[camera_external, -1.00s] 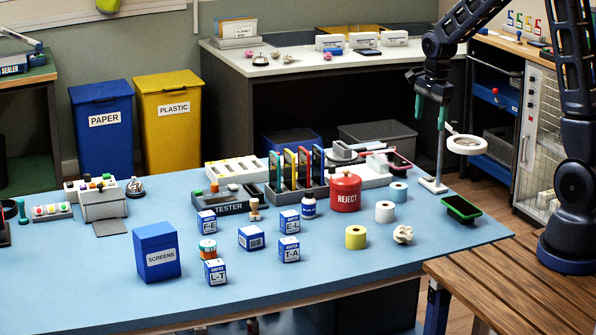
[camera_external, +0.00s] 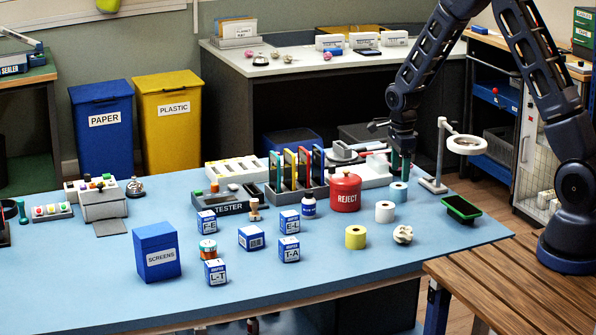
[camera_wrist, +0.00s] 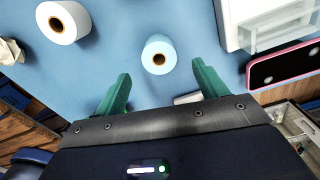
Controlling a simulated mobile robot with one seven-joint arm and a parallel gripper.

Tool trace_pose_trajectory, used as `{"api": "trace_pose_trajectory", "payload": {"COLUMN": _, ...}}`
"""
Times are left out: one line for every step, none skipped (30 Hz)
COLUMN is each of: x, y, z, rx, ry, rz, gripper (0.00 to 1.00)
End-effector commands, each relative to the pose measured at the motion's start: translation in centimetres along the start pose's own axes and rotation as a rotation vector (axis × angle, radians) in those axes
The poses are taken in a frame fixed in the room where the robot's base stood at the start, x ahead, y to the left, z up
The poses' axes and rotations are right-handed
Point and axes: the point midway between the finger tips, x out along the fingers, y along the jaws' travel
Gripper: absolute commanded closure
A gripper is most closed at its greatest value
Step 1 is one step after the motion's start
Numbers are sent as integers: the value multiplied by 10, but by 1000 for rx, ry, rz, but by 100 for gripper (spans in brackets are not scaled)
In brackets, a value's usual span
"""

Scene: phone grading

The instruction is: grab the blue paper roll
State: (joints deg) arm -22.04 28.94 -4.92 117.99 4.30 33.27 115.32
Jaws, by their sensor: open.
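The blue paper roll (camera_external: 398,192) stands upright on the blue table, right of the red REJECT canister (camera_external: 345,193). In the wrist view the blue roll (camera_wrist: 158,55) lies ahead of the gap between my fingers, its core hole facing the camera. My gripper (camera_external: 401,171) points down just above the blue roll; in the wrist view its green fingers (camera_wrist: 160,85) are apart with nothing between them. I cannot tell the exact height of the fingertips over the roll.
A white roll (camera_external: 385,212), a yellow roll (camera_external: 355,237) and crumpled paper (camera_external: 403,235) stand in front. A pink-edged phone (camera_wrist: 285,66) lies close by.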

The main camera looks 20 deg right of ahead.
Motion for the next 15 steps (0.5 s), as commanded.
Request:
{"api": "trace_pose_trajectory", "payload": {"x": 8, "y": 0, "z": -1, "rx": 1, "ry": 1, "rz": 3, "gripper": 28}}
{"api": "trace_pose_trajectory", "payload": {"x": 11, "y": 0, "z": -1, "rx": 0, "ry": 1, "rz": 2, "gripper": 28}}
{"api": "trace_pose_trajectory", "payload": {"x": 14, "y": 0, "z": -1, "rx": 0, "ry": 0, "rz": 1, "gripper": 28}}
{"api": "trace_pose_trajectory", "payload": {"x": 16, "y": 0, "z": 0, "rx": 0, "ry": 0, "rz": 1, "gripper": 28}}
{"api": "trace_pose_trajectory", "payload": {"x": 18, "y": 0, "z": 0, "rx": 0, "ry": 0, "rz": 1, "gripper": 28}}
{"api": "trace_pose_trajectory", "payload": {"x": 20, "y": 0, "z": 0, "rx": -1, "ry": 0, "rz": 1, "gripper": 28}}
{"api": "trace_pose_trajectory", "payload": {"x": 21, "y": 0, "z": 0, "rx": -1, "ry": 0, "rz": 1, "gripper": 28}}
{"api": "trace_pose_trajectory", "payload": {"x": 22, "y": 0, "z": 0, "rx": -1, "ry": 0, "rz": 1, "gripper": 28}}
{"api": "trace_pose_trajectory", "payload": {"x": 25, "y": 0, "z": 0, "rx": -1, "ry": 0, "rz": 1, "gripper": 28}}
{"api": "trace_pose_trajectory", "payload": {"x": 28, "y": 0, "z": 0, "rx": -1, "ry": 0, "rz": 1, "gripper": 28}}
{"api": "trace_pose_trajectory", "payload": {"x": 31, "y": 0, "z": 0, "rx": -1, "ry": 0, "rz": 1, "gripper": 28}}
{"api": "trace_pose_trajectory", "payload": {"x": 36, "y": 1, "z": 0, "rx": -1, "ry": 0, "rz": 2, "gripper": 28}}
{"api": "trace_pose_trajectory", "payload": {"x": 41, "y": 1, "z": 0, "rx": -1, "ry": 1, "rz": 3, "gripper": 28}}
{"api": "trace_pose_trajectory", "payload": {"x": 45, "y": 1, "z": 0, "rx": -1, "ry": 1, "rz": 3, "gripper": 28}}
{"api": "trace_pose_trajectory", "payload": {"x": 51, "y": 1, "z": 0, "rx": 0, "ry": 0, "rz": 2, "gripper": 28}}
